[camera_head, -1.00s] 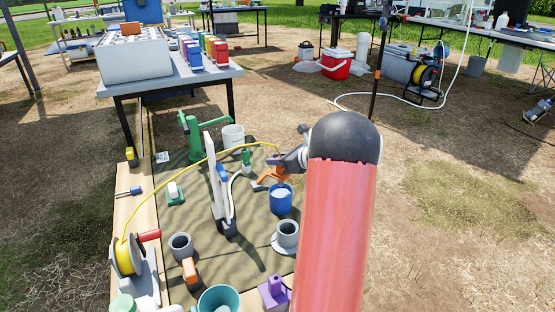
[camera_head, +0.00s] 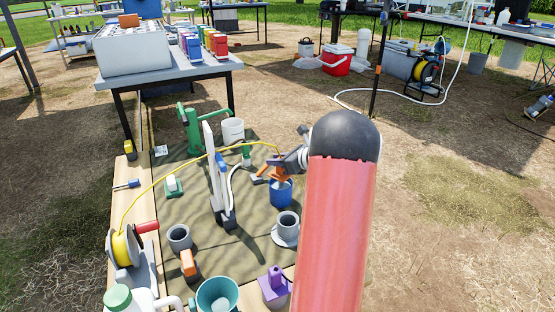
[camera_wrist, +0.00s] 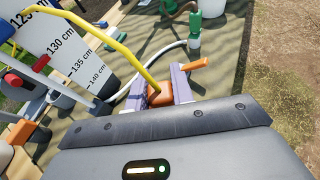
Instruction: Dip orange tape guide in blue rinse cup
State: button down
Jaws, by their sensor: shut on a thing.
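My gripper (camera_head: 277,161) is shut on the orange tape guide (camera_head: 281,173); in the wrist view the lavender fingers (camera_wrist: 171,86) clasp its orange body (camera_wrist: 160,94). A yellow tape (camera_head: 180,165) runs from the guide in an arc to the reel at lower left. The blue rinse cup (camera_head: 281,195) stands on the mat, directly below the guide in the head view. The guide's lower part overlaps the cup's mouth there; I cannot tell whether it is inside the rim. The cup is not discernible in the wrist view.
The yellow reel (camera_head: 125,247) is at lower left. A white upright scale board (camera_head: 214,165) stands left of the cup, and a grey cup on a saucer (camera_head: 287,226) is in front. A green pump-like stand (camera_head: 195,130) and white bucket (camera_head: 233,131) are behind. Open ground lies right.

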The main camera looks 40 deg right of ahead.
jog(key=shift+f+b, duration=1)
jog(key=shift+f, duration=0.5)
